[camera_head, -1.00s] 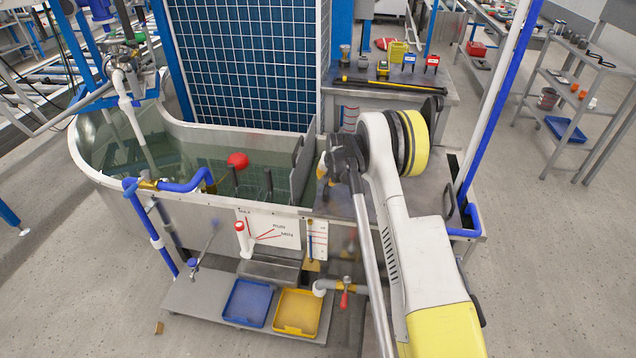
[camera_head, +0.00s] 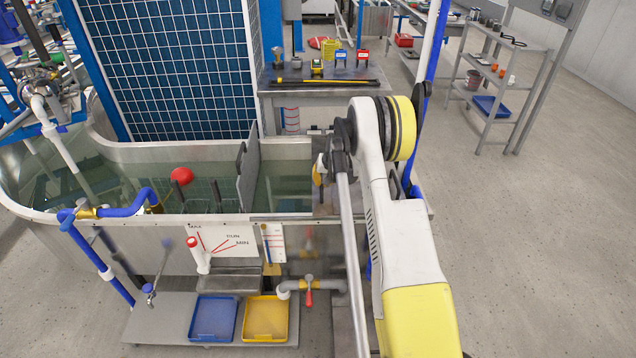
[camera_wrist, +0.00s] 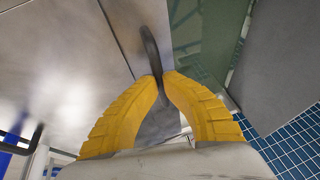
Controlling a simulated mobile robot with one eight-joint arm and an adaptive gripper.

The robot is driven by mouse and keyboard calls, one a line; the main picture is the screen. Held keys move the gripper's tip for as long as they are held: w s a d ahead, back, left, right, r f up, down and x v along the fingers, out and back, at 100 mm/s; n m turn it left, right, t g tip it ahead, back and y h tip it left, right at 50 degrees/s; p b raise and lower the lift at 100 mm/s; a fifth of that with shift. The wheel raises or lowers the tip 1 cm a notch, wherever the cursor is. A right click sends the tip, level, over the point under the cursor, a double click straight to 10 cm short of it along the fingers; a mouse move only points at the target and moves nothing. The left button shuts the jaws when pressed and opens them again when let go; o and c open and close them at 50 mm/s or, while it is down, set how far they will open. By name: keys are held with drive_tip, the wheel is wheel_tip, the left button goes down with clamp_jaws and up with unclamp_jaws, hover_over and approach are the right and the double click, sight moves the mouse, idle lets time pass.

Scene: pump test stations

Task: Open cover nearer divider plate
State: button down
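The grey divider plate (camera_head: 248,175) stands upright across the tank; it also shows in the wrist view (camera_wrist: 285,65). Green water (camera_head: 284,187) shows between it and the edge of the nearer cover, a flat metal plate (camera_wrist: 127,18). This cover has a dark upright handle (camera_wrist: 149,45). My gripper (camera_wrist: 160,82) has its yellow fingertips closed together around this handle. In the head view my gripper (camera_head: 320,170) is at the cover's edge, and my arm hides most of the cover. The other cover (camera_wrist: 55,65) lies beside it at left in the wrist view, with its own dark handle (camera_wrist: 24,141).
A red float (camera_head: 181,175) sits left of the divider. A bench (camera_head: 275,98) with tools stands behind. Blue (camera_head: 213,318) and yellow (camera_head: 266,319) trays lie on the low front shelf. A blue post (camera_head: 433,50) rises at the tank's right end.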

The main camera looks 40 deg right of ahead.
drive_tip(key=shift+s+f, duration=0.1)
drive_tip(key=c, duration=1.5)
unclamp_jaws()
drive_tip(key=shift+f, duration=0.1)
drive_tip(key=shift+o, duration=0.2)
drive_tip(key=v, duration=1.2)
